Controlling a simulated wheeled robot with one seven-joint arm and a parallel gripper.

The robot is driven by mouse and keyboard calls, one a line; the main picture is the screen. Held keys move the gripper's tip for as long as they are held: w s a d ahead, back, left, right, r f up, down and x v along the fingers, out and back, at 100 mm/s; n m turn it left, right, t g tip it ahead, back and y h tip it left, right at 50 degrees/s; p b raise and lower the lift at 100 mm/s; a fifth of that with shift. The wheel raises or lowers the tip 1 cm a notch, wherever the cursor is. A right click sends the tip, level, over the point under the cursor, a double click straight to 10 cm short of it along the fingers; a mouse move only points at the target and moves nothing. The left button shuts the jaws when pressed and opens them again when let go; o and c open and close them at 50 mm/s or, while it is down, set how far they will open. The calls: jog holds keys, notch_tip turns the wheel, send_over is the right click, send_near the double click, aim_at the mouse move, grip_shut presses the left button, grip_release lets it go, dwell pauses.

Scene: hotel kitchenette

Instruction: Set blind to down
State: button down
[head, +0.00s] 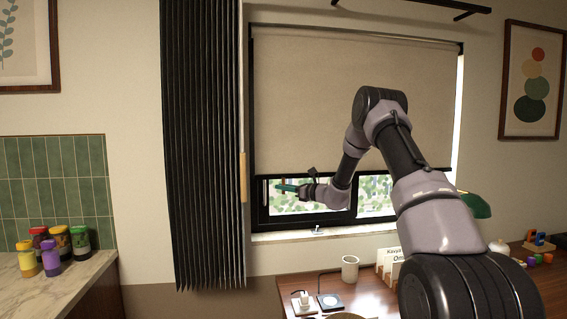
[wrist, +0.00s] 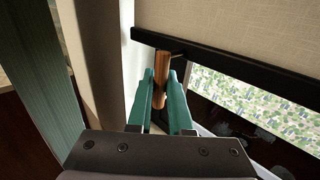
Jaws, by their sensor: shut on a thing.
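The beige roller blind (head: 345,100) hangs over most of the window, and its dark bottom bar (head: 345,174) sits a little above the lower frame. A strip of bright outdoors shows beneath it. My gripper (head: 283,188) is at the lower left of the window, just below the bar. In the wrist view, the teal fingers of my gripper (wrist: 161,96) are closed around an upright wooden pull (wrist: 161,66). The pull stands in front of the bottom bar (wrist: 240,68), by a short thin rod. The lower end of the pull is partly hidden between the fingers.
A dark pleated curtain (head: 203,140) hangs close to the left of my gripper. Below the window, a wooden desk (head: 285,283) holds a cup (head: 350,268), a charger and a card holder. A green lamp shade (head: 476,205) is at the right.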

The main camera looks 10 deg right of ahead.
notch_tip(320, 180, down, 18)
jog(key=shift+f, duration=0.15)
jog(key=shift+s+f, duration=0.1)
jog(key=c, duration=0.8)
grip_release()
jog(key=shift+f, duration=0.1)
jog(key=shift+c, duration=0.2)
jog(key=v, duration=1)
jog(key=shift+s+d, duration=0.2)
jog(key=shift+d, duration=0.1)
